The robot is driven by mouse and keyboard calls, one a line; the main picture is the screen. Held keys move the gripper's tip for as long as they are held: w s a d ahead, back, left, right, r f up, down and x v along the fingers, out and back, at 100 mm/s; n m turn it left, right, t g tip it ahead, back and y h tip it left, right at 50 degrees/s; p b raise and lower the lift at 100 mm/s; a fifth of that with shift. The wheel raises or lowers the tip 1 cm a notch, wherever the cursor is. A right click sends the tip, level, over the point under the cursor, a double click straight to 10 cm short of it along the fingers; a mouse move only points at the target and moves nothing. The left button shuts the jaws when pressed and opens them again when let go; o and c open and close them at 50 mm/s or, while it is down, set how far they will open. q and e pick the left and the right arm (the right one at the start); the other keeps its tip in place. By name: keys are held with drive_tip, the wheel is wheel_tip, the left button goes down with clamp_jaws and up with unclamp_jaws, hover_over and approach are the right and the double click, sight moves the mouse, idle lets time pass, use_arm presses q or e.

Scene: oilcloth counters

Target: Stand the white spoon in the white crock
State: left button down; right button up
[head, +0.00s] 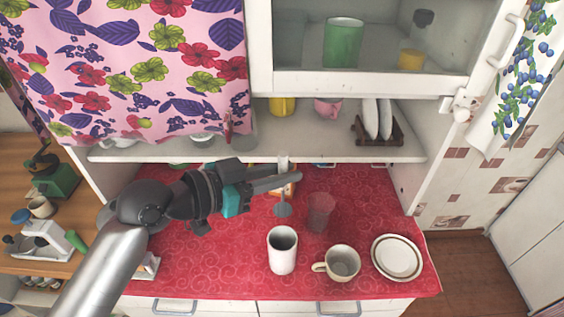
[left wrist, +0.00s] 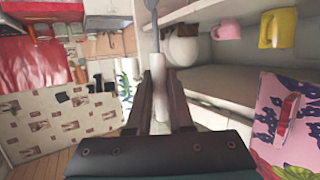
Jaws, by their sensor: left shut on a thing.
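My left gripper (head: 288,178) reaches in from the left above the red counter. It is shut on the white spoon (head: 283,208), which hangs down with its grey bowl end lowest and its pale handle between the fingers. The left wrist view shows the spoon (left wrist: 158,78) between the two fingers of the left gripper (left wrist: 159,88). The white crock (head: 283,258) stands upright on the counter, its mouth open. In the head view the spoon's bowl shows just above the crock's rim, apart from it. My right gripper is not in view.
On the red counter (head: 215,270), a reddish translucent cup (head: 320,212) stands behind the crock. A beige mug (head: 342,263) and a rimmed plate (head: 397,257) are to its right. A shelf (head: 320,146) with a plate rack (head: 378,131) runs above the back. A floral curtain (head: 130,65) hangs upper left.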

use_arm(q)
drive_tip(key=shift+f+b, duration=1.65)
drive_tip(key=shift+f, duration=0.05)
wheel_tip(320, 180, down, 11)
drive_tip(key=b, duration=0.9)
drive_tip(key=c, duration=0.7)
unclamp_jaws()
drive_tip(key=shift+c, duration=0.2)
drive_tip(key=shift+a, duration=0.1)
drive_tip(key=b+v, duration=0.3)
drive_tip(key=v, duration=1.2)
drive_tip(key=shift+s+f, duration=0.1)
drive_tip(key=shift+f, duration=0.05)
